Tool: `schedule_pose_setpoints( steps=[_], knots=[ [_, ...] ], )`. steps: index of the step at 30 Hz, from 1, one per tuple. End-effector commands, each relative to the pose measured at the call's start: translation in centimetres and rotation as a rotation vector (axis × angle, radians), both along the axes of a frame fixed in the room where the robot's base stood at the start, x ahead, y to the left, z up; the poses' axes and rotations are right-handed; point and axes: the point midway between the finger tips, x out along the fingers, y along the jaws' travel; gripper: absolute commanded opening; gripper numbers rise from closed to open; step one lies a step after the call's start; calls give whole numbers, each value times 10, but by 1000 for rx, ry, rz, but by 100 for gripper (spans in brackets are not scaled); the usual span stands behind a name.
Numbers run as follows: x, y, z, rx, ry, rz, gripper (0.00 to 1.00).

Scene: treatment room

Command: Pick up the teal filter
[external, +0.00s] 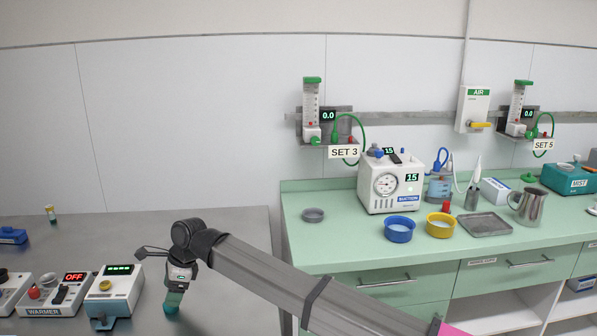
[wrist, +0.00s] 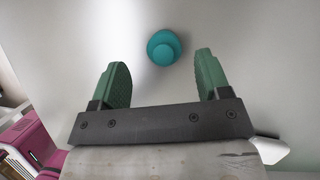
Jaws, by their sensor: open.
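The teal filter (wrist: 164,47) shows in the wrist view as a small round teal piece on a pale grey surface. It lies just past the tips of my gripper (wrist: 161,64), roughly centred between the two green fingers. The fingers are spread apart with nothing between them. In the external view my gripper (external: 174,297) points down close to the grey table at the lower left. A teal patch (external: 170,309) shows at the fingertips there, and the fingers partly hide it. I cannot tell the exact height gap.
On the grey table (external: 235,235), a white device with a green display (external: 114,292) and a warmer (external: 62,296) stand left of my gripper. A small vial (external: 51,214) is farther back. The table behind my gripper is clear. A green counter (external: 340,250) with equipment is at right.

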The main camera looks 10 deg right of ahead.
Motion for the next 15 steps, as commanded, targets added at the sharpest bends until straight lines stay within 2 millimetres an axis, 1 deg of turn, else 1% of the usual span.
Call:
schedule_pose_setpoints(
  steps=[7, 10, 15],
  knots=[
    [0, 13, -33, 0, 1, 1, 70],
    [-1, 15, -38, 0, 1, 1, 70],
    [-1, 15, -38, 0, 0, 1, 70]
  ],
)
